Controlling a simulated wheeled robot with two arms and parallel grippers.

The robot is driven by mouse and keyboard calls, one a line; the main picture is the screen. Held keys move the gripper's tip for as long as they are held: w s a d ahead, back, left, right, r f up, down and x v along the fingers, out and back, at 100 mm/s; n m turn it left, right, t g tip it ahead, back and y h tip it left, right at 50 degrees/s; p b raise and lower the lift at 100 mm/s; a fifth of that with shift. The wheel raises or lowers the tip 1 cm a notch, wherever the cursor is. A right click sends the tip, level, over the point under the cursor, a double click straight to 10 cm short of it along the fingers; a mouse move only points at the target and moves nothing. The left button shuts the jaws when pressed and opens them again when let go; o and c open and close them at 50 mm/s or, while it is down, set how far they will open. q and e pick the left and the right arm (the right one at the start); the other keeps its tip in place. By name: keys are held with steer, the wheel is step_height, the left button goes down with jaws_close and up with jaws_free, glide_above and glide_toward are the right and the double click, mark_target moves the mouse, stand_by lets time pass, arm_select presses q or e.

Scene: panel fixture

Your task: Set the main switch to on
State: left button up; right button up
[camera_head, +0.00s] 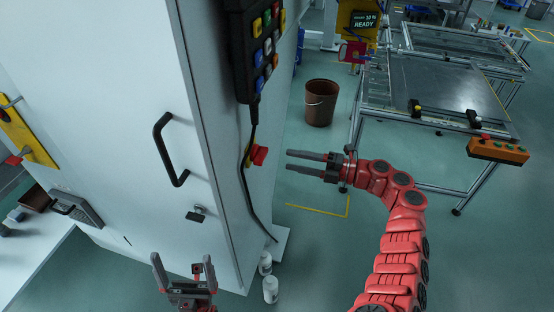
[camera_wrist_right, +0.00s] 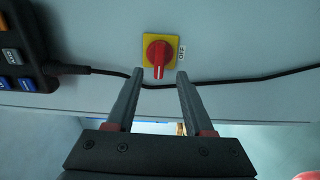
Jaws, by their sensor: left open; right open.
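The main switch is a red rotary knob (camera_head: 260,155) on the side of the grey-white cabinet. In the right wrist view the red knob (camera_wrist_right: 158,58) sits on a yellow square plate (camera_wrist_right: 150,42), with its grip bar pointing down the picture. A small white label (camera_wrist_right: 182,52) is beside it, too small to read surely. My right gripper (camera_head: 290,161) is open and empty, a short gap to the right of the knob. In the right wrist view its fingertips (camera_wrist_right: 160,74) lie either side of the knob's lower end. My left gripper (camera_head: 182,260) is open and empty, low before the cabinet.
A pendant (camera_head: 251,50) with coloured buttons hangs above the switch, its black cable (camera_head: 243,180) running close by the knob. A black door handle (camera_head: 170,150) juts from the cabinet front. White bottles (camera_head: 270,289) and a brown bucket (camera_head: 320,102) stand on the floor.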

steer(key=b+v, duration=0.2)
steer(key=v, duration=0.8)
steer(key=shift+d, duration=0.1)
